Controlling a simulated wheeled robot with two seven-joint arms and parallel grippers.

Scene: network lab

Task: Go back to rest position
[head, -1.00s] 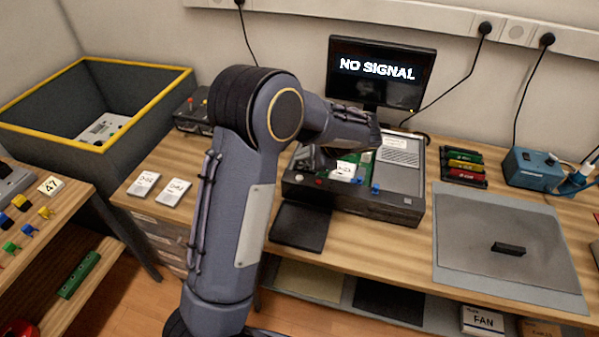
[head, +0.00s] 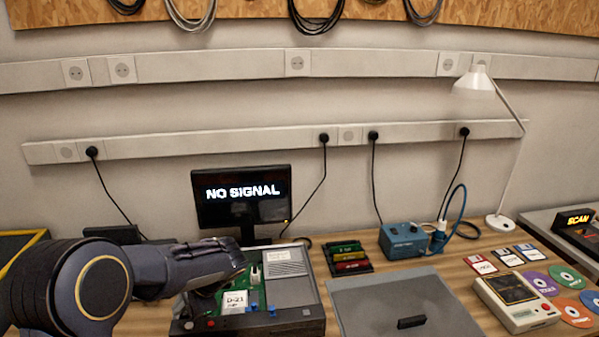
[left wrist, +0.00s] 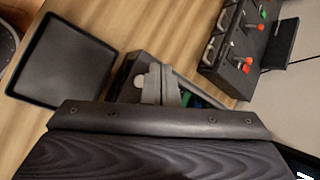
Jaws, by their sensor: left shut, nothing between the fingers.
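My left arm comes in from the left in the head view. Its gripper (head: 208,287) is over the left part of an open dark case, partly hidden by the wrist. In the left wrist view the two fingers (left wrist: 160,84) are together with nothing between them. The open case (head: 290,325) holds a green board, blue parts and a white card marked D-21 (head: 235,302). My right gripper is not in view.
A monitor (head: 240,190) reading NO SIGNAL stands behind the case. A grey mat (head: 375,290) with a small black block (head: 411,322) lies to its right. A black tray (left wrist: 68,60) shows in the left wrist view.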

